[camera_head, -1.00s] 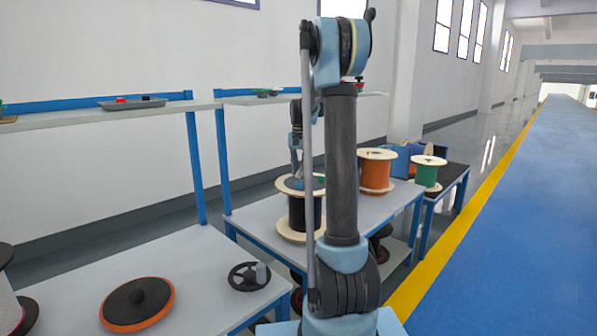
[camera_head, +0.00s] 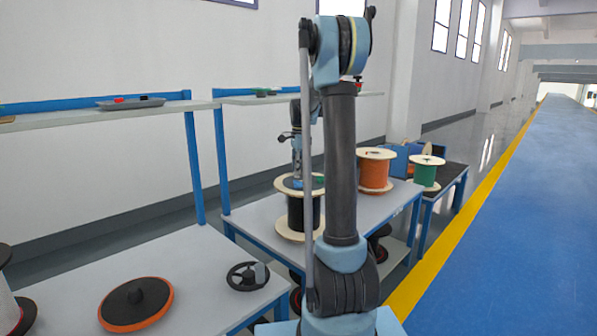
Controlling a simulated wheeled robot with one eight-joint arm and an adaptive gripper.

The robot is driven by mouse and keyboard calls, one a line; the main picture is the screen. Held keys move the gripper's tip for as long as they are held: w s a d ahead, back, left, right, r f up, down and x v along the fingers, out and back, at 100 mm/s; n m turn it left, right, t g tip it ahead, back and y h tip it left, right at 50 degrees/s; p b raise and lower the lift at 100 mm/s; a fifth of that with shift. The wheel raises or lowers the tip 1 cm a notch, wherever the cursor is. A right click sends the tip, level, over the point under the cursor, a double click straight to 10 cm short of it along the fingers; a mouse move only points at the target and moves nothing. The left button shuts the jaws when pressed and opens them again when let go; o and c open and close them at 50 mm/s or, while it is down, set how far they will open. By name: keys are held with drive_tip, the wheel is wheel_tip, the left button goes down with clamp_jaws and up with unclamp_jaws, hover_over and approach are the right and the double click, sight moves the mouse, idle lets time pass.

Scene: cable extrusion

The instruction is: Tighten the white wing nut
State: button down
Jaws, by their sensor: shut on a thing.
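My gripper (camera_head: 297,183) is small and far off, pointing down at the top of the black cable spool (camera_head: 303,214), partly behind my own arm. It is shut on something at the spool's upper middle. I cannot make out the white wing nut; the fingers and the spool's top hide it or it is too small to tell. The black spool has pale wooden flanges and stands upright on the middle table (camera_head: 262,212).
An orange spool (camera_head: 376,174) and a green spool (camera_head: 425,174) stand to the right. An orange-rimmed black disc (camera_head: 136,304) and a black handwheel (camera_head: 247,277) lie on the front table (camera_head: 190,262). Shelves (camera_head: 60,122) run behind. The blue floor (camera_head: 520,235) at right is clear.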

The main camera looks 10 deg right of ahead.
drive_tip(key=shift+m, duration=0.6)
drive_tip(key=c, duration=1.7)
unclamp_jaws()
wheel_tip(320, 180, up, 12)
drive_tip(key=shift+s+d+f, duration=0.1)
